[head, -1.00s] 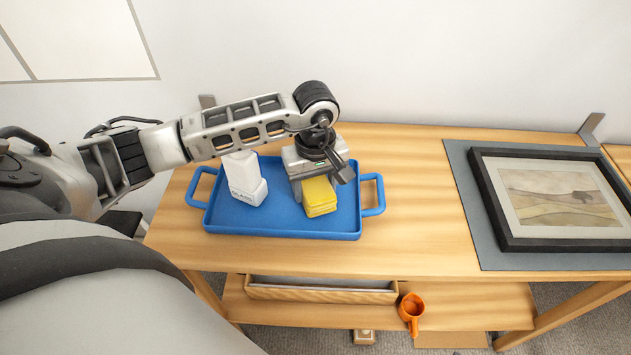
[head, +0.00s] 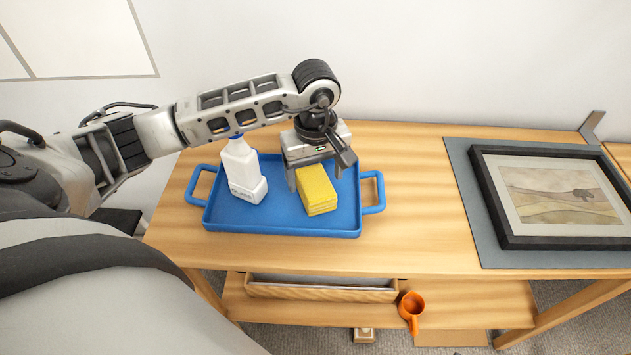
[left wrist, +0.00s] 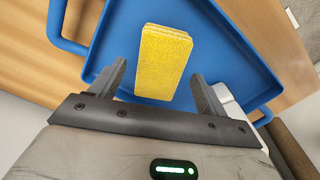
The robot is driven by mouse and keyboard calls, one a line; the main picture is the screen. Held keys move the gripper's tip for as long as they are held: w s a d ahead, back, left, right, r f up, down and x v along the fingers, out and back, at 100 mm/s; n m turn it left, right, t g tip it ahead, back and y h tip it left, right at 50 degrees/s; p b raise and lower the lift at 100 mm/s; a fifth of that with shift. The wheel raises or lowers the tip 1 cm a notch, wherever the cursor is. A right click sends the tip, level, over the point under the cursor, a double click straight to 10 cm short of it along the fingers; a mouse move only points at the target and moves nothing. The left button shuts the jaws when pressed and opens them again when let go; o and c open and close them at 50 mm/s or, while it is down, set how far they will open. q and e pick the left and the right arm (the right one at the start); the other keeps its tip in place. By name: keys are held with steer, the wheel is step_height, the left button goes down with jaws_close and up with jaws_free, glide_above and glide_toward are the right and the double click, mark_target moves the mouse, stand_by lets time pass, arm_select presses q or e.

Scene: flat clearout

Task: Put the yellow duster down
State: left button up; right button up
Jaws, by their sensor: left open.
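The yellow duster (head: 317,190), a folded block, lies in the blue tray (head: 282,226), right of the tray's middle. In the left wrist view the duster (left wrist: 163,58) lies between and just beyond the open fingers, with a gap on each side. My left gripper (head: 317,174) is open and empty, just behind the duster in the head view; it also shows in the left wrist view (left wrist: 160,85). My right gripper is not in view.
A white spray bottle (head: 243,174) with a blue top stands in the tray's left part. A framed picture (head: 556,197) lies on a grey mat (head: 468,205) at the right. The tabletop between tray and mat is clear.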

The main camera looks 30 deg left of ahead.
mark_target(316, 182)
arm_select(q)
step_height(316, 182, up, 9)
steer(key=shift+b, duration=0.4)
stand_by(0.4)
